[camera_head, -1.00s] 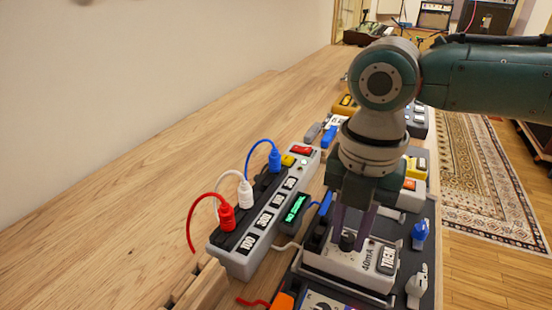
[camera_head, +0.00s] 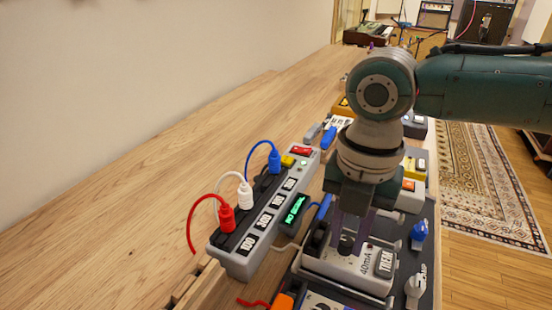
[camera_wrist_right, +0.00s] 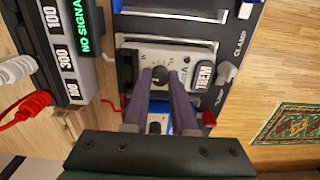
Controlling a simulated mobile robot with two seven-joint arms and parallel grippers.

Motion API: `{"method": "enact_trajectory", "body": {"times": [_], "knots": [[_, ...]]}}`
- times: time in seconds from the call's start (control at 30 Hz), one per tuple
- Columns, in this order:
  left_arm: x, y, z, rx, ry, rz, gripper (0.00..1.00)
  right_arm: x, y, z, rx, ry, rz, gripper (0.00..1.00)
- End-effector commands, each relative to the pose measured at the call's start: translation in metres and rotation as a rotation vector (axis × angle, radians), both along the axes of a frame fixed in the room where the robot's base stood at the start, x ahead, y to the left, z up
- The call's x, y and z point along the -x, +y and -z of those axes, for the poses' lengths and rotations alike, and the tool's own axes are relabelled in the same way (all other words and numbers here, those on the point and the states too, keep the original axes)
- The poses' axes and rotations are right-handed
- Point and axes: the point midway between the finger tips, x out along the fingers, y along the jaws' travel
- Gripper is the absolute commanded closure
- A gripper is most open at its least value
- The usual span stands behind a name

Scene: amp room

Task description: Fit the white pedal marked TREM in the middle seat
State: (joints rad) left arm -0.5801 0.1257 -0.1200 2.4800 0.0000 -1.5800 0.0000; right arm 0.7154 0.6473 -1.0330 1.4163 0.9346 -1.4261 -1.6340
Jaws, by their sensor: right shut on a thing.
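The white pedal marked TREM (camera_head: 350,266) is over the middle of the dark pedal board (camera_head: 428,262), its label at the right end. It also shows in the right wrist view (camera_wrist_right: 180,58). My right gripper (camera_head: 352,236) reaches down from above, shut on the pedal around its dark knob; its fingers straddle the knob in the wrist view (camera_wrist_right: 161,84). The pedal looks roughly level, low within the pale seat frame; I cannot tell whether it is fully down. My left gripper is not in view.
A grey power strip (camera_head: 262,222) with red, white and blue plugs stands left of the board. A small box with green lettering (camera_head: 294,208) is between them. A blue lever (camera_head: 419,232) is farther along the board. The wooden bench (camera_head: 150,190) is clear at left.

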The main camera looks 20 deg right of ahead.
Motion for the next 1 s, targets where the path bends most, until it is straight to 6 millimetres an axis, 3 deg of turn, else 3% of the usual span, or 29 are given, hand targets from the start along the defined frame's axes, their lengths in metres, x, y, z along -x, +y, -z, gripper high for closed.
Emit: {"method": "enact_trajectory", "body": {"times": [0.33,0.37,0.63,0.83,0.87,0.9,1.0], "knots": [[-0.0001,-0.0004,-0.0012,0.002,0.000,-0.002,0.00,-0.0006,0.0001,-0.0003,-0.001,-0.002,-0.001,1.00],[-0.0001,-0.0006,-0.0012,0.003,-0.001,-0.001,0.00,-0.0006,0.0001,-0.0003,-0.001,-0.002,0.000,0.72],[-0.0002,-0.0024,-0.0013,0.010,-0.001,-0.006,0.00,-0.0005,0.0000,-0.0001,-0.001,-0.002,0.000,0.41],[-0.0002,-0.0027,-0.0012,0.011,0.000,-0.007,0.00,-0.0007,0.0004,0.0001,-0.001,-0.003,0.000,0.40],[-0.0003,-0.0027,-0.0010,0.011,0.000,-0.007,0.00,-0.0002,0.0003,0.0008,-0.001,-0.002,0.000,0.46],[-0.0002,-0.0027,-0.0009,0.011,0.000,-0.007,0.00,-0.0003,0.0004,0.0008,-0.001,-0.002,0.000,0.42],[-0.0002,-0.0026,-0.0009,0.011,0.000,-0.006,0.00,-0.0004,0.0006,0.0007,-0.002,-0.002,-0.001,0.42]]}}
